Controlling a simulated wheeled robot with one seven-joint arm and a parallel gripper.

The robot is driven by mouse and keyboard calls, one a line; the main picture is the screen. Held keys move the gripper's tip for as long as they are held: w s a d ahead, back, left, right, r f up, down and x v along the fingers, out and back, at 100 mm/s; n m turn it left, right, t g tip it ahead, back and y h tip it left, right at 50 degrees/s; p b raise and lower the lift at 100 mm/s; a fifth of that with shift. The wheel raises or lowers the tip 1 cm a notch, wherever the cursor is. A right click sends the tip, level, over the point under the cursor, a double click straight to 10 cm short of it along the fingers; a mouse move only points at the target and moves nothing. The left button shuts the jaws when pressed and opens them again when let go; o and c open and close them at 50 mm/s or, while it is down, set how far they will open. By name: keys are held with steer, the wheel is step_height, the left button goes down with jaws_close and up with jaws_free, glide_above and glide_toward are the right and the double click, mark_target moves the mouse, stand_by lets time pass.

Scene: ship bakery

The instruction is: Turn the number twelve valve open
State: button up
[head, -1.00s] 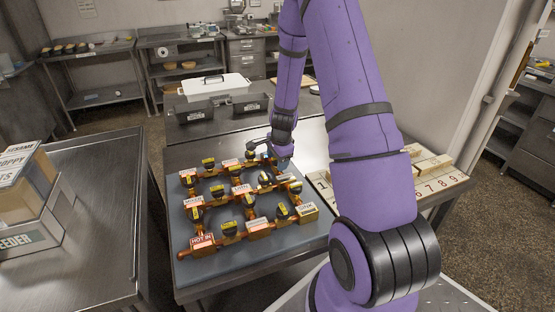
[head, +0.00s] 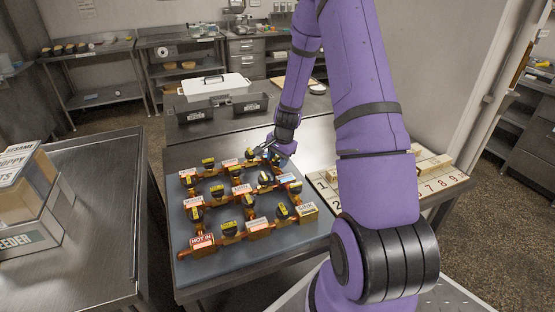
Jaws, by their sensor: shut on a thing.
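A grey board (head: 283,232) on the metal table carries a grid of copper pipes with several black-and-yellow valve knobs. Their numbers are too small to read, so I cannot tell which valve is number twelve. My gripper (head: 273,154) is at the far right corner of the pipe grid, tilted down. It is shut on a valve knob there, mostly hidden by the fingers. The other knobs, such as one in the front row (head: 282,212), stand free. Their yellow markings point various ways.
A "HOT IN" tag (head: 202,241) marks the front left of the pipes. A white lidded dish (head: 215,88) and dark trays (head: 193,111) stand behind. A numbered board with wooden blocks (head: 455,181) lies to the right. Boxes (head: 32,212) stand on the left table.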

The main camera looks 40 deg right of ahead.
steer(key=n, duration=0.3)
steer(key=shift+d+n+y, duration=0.1)
steer(key=shift+n+y, duration=0.2)
steer(key=shift+n, duration=0.1)
steer(key=n, duration=0.3)
steer(key=shift+n+g+y, duration=0.3)
steer(key=shift+g, duration=0.1)
steer(key=n+g, duration=0.1)
steer(key=n, duration=0.5)
steer(key=shift+w+d+y, duration=0.1)
steer(key=shift+y, duration=0.2)
steer(key=o, duration=0.9)
steer(key=shift+o, duration=0.2)
steer(key=v, duration=1)
steer(key=shift+r, duration=0.4)
steer(key=shift+w, duration=0.1)
